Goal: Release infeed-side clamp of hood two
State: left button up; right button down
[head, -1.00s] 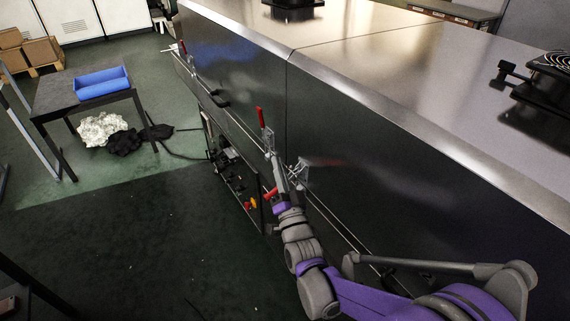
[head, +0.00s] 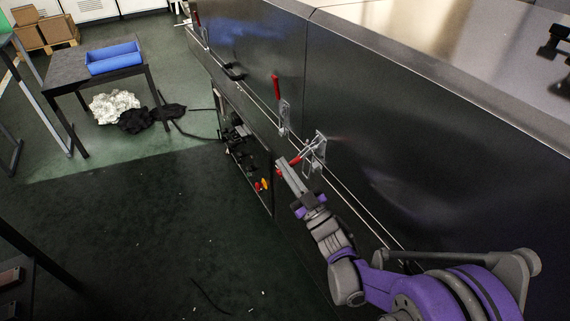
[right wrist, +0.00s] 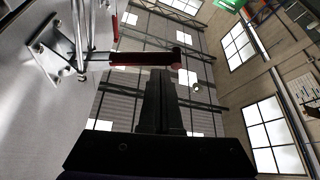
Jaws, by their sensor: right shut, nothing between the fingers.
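Two toggle clamps sit on either side of the seam between steel hood panels in the head view. The left clamp (head: 283,112) has its red handle upright. The right clamp (head: 317,150) has its red handle (head: 295,160) sticking outward from the panel. My right gripper (head: 281,163) is shut and empty, with its fingertips right beside that handle. In the right wrist view the clamp's bracket (right wrist: 48,50) is at left and its red-tipped handle (right wrist: 150,59) crosses just beyond the shut fingers (right wrist: 160,95). I cannot tell whether they touch. My left gripper is out of view.
Another red-handled clamp (head: 204,33) is farther along the hoods. A thin rail (head: 345,203) runs below the clamps. An open cabinet with parts (head: 243,150) lies under the hoods. A table with a blue bin (head: 114,58) stands at left. The green floor between is mostly clear.

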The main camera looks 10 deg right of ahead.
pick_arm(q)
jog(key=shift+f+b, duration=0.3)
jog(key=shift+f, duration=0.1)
pick_arm(e)
jog(key=shift+d+f+n+g+y, duration=0.15)
jog(key=shift+f+n+g+y, duration=0.25)
jog(key=shift+n, duration=0.4)
jog(key=shift+d+f+n+g+y, duration=0.1)
jog(key=shift+f+n+g+y, duration=0.1)
jog(key=shift+f+n+y, duration=0.45)
jog(key=shift+r+h, duration=0.15)
jog(key=shift+h, duration=0.1)
